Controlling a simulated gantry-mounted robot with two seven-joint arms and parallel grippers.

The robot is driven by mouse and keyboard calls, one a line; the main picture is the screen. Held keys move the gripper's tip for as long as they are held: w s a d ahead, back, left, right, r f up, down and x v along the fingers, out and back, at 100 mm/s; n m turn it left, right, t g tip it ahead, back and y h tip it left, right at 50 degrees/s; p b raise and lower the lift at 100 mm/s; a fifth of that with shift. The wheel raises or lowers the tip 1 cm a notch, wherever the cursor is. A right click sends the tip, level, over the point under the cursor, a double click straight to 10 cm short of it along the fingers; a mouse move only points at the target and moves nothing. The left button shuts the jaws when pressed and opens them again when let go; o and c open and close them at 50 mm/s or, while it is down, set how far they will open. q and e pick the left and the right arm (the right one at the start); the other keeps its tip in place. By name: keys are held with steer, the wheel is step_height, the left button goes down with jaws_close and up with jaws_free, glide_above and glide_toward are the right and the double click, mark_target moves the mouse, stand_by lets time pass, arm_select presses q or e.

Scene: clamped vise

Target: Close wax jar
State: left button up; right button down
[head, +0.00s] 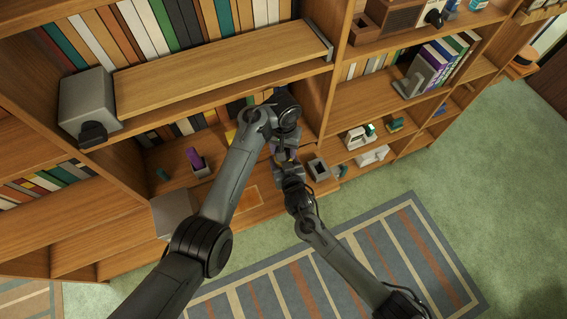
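My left gripper (281,142) points down from the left arm's wrist, over the lower shelf near the middle of the view. My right gripper (287,168) reaches up from below and meets the left one almost tip to tip. A small thing with a yellowish and dark patch (282,155) shows between the two grippers. It may be the wax jar, but it is mostly hidden and too small to tell jar from lid. Whether either set of fingers is open or shut is not clear.
A wooden bookcase with a raised board (220,75) and a grey block (88,100) stands around the arms. A grey open box (318,169) sits just right of the grippers. A purple item in a holder (196,162) is to the left. A striped rug (345,265) lies below.

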arm_select(q)
steer(key=o, duration=1.2)
steer(key=shift+c, duration=0.2)
steer(key=shift+r, duration=0.1)
steer(key=shift+r, duration=2.15)
steer(key=shift+c, duration=0.3)
steer(key=shift+r+n, duration=1.6)
steer(key=shift+r, duration=0.15)
